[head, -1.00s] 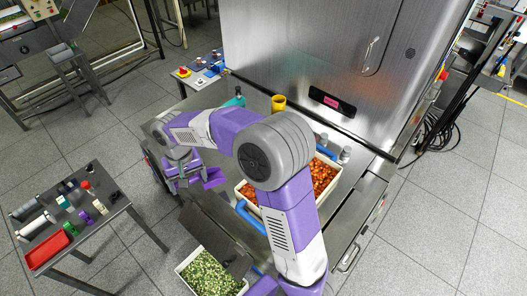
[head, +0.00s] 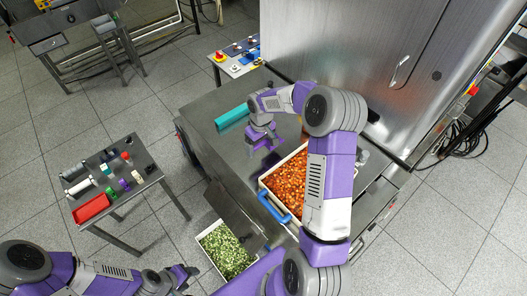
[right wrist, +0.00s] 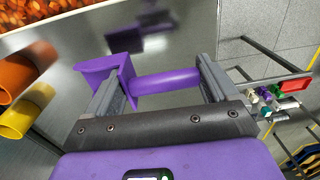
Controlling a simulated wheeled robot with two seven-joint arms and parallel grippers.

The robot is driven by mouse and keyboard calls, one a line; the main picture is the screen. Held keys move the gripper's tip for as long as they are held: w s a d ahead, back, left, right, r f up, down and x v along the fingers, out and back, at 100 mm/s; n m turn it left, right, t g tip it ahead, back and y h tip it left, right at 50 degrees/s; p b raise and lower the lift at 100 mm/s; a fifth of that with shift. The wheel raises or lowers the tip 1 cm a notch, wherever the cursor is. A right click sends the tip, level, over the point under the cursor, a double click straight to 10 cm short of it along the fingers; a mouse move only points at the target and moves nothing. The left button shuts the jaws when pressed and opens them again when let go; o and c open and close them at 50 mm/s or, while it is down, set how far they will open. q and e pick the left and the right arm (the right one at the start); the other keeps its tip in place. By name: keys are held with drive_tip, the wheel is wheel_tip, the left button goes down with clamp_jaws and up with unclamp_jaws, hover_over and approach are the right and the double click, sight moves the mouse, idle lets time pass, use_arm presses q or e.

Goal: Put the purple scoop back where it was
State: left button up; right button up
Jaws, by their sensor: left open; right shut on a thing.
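The purple scoop (right wrist: 165,82) is held by its handle between the fingers of my right gripper (right wrist: 158,88) in the right wrist view. Its flared head sits by the left finger. In the head view, my right gripper (head: 264,131) holds the scoop (head: 266,143) above the steel surface, left of the tray of orange-red pieces (head: 264,184). The exact gap to the surface is hard to tell. My left gripper (head: 181,277) is open and empty at the lower left, away from the scoop.
Orange (right wrist: 18,76) and yellow (right wrist: 28,110) cylinders show in the wrist view. A bin of green pieces (head: 226,250) stands below. A side table (head: 150,178) holds a red tray (head: 91,208) and small items. The steel cabinet (head: 350,60) stands behind.

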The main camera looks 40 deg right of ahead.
sight(261, 146)
drive_tip(key=shift+f, duration=2.9)
drive_tip(key=shift+f, duration=0.15)
drive_tip(key=o, duration=1.1)
drive_tip(key=shift+c, duration=0.2)
drive_tip(key=r, duration=1.2)
drive_tip(key=shift+d+r, duration=0.25)
drive_tip(key=shift+s+f, duration=0.1)
